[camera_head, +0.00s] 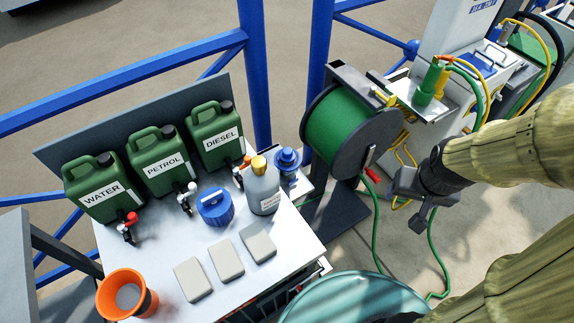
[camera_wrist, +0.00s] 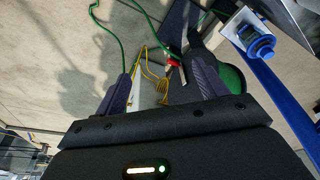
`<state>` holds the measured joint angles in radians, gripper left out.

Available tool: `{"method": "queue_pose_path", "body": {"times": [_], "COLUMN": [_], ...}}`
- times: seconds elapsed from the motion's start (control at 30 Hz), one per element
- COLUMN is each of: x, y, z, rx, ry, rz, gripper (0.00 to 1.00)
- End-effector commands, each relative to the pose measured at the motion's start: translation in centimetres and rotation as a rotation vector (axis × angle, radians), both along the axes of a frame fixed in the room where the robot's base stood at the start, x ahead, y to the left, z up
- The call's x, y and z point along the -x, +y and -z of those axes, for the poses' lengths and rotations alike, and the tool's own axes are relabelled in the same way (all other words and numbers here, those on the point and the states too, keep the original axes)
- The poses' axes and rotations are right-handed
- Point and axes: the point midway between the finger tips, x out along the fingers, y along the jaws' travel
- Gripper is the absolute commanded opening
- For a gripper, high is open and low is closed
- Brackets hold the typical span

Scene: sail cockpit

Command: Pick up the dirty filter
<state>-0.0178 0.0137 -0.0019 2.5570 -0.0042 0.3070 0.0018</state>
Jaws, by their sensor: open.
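No thing is labelled as the dirty filter, and I cannot tell which one it is. A blue, round, filter-like part (camera_head: 287,160) sits on a small pale bracket beside the bench. It also shows at the upper right of the wrist view (camera_wrist: 258,45). A blue lidded canister (camera_head: 215,207) stands on the white bench top. An orange bucket (camera_head: 120,294) at the front left holds something grey. My gripper (camera_head: 411,192) is in the air right of the green reel, away from these things. In the wrist view my gripper (camera_wrist: 162,70) has its fingers apart with nothing held between them.
The bench (camera_head: 160,250) holds green jerrycans (camera_head: 160,160), a grey bottle (camera_head: 262,188) and grey blocks (camera_head: 227,260). A green hose reel (camera_head: 340,130) stands between the bench and my gripper. Blue railings (camera_head: 150,75) run behind. Green and yellow lines hang near my gripper.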

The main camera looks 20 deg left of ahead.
Motion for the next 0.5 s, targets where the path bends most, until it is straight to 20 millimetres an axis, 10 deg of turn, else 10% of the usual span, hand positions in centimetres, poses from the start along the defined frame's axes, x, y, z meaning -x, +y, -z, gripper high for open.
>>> {"method": "queue_pose_path", "body": {"times": [0.27, 0.5], "x": [-6.8, -12.0], "y": [5.4, 14.2], "z": [5.3, 8.9], "rx": [-0.014, -0.1], "ry": [-0.258, -0.558], "rz": [-0.165, -0.354], "gripper": [0.72, 0.72]}}
